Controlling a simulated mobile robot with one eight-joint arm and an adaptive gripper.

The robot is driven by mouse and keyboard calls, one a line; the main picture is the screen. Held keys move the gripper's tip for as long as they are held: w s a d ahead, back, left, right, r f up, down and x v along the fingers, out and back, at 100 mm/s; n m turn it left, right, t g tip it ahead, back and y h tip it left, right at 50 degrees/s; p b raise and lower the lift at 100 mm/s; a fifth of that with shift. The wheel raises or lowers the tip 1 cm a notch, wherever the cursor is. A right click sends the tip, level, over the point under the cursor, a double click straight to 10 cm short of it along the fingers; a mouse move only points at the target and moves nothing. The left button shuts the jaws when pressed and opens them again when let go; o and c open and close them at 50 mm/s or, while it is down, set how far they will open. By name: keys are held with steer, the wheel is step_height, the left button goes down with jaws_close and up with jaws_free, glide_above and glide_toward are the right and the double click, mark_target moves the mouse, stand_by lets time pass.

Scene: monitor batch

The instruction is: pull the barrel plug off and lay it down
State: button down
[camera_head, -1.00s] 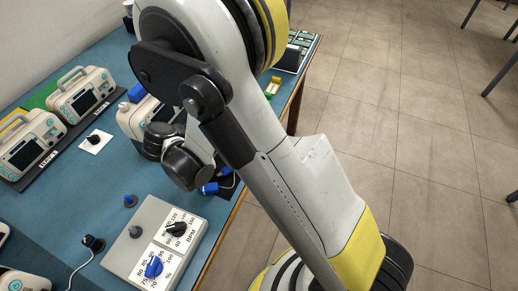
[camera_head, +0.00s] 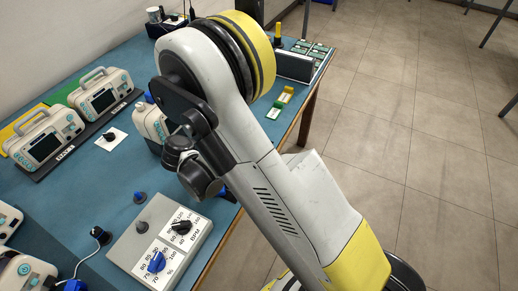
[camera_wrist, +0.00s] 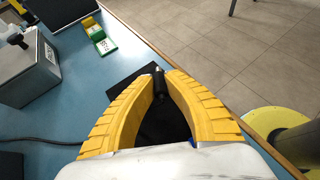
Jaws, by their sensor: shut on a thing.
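My gripper (camera_wrist: 158,74) shows in the wrist view with its two yellow fingers closed together at the tips. Between the tips is a small black cylinder, which looks like the barrel plug (camera_wrist: 158,85). A dark mat or pad (camera_wrist: 122,84) lies below the fingers on the blue table. A bit of blue shows behind the right finger; I cannot tell what it is. In the head view my arm hides the gripper and the plug. A white device (camera_head: 152,122) stands partly hidden behind my arm there.
Monitors (camera_head: 101,92) stand at the left of the blue table (camera_head: 85,188). A grey knob box (camera_head: 128,248) is at the front. Green and yellow blocks (camera_wrist: 97,33) lie near the table's right edge. A grey box (camera_wrist: 28,75) and a dark cable (camera_wrist: 45,141) are at left in the wrist view.

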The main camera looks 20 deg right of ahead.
steer(key=shift+f, duration=0.85)
steer(key=c, duration=1.4)
jaws_free()
steer(key=v, duration=1.2)
